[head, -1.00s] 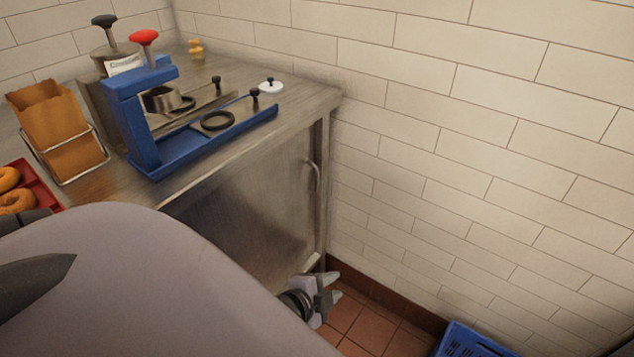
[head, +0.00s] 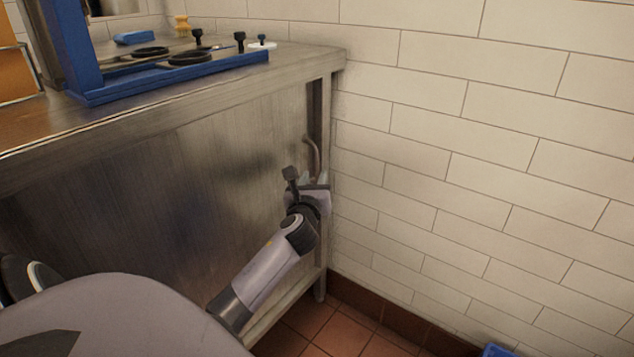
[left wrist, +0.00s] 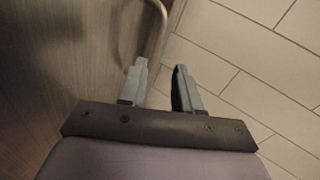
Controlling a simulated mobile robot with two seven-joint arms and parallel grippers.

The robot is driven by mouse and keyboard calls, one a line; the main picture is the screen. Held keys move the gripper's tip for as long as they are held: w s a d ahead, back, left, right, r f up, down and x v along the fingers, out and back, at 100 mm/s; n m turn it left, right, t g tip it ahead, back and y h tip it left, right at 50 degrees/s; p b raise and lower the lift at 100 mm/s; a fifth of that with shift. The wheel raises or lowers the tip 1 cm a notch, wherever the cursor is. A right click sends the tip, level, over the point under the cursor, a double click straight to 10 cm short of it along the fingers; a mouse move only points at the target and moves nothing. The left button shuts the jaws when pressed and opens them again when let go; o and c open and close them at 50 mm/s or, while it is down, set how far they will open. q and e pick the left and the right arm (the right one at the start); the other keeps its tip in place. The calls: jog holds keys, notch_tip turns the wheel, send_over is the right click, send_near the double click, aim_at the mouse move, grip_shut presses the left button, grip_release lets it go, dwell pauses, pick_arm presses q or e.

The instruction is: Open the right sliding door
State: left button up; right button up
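My left gripper (head: 316,179) is just below the handle, beside the counter's right leg. In the left wrist view the two fingers of my left gripper (left wrist: 161,78) are apart. The handle (left wrist: 157,32) comes down from the top edge, and its lower part is near the left fingertip; I cannot tell whether they touch. My right gripper is not in view.
A blue slicer-like press (head: 170,80) stands on the counter top (head: 190,110). A white tiled wall (head: 480,150) closes off the right side, close to the gripper. Red floor tiles (head: 340,335) and a blue crate (head: 495,350) show at the bottom.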

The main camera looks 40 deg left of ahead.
aim_at(317, 164)
pick_arm(q)
jog(key=b+x, duration=0.1)
jog(key=x, duration=0.2)
jog(key=b+x, duration=0.2)
jog(key=x, duration=0.1)
jog(key=shift+a+r, duration=0.1)
jog(key=shift+a, duration=0.3)
jog(key=shift+w+a+r, duration=0.1)
jog(key=shift+w+a, duration=0.25)
jog(key=shift+w, duration=0.2)
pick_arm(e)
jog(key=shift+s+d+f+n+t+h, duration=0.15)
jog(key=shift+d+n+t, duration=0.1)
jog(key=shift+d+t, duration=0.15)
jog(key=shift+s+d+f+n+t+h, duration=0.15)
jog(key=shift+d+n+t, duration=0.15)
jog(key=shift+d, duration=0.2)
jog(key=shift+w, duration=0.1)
pick_arm(q)
grip_shut()
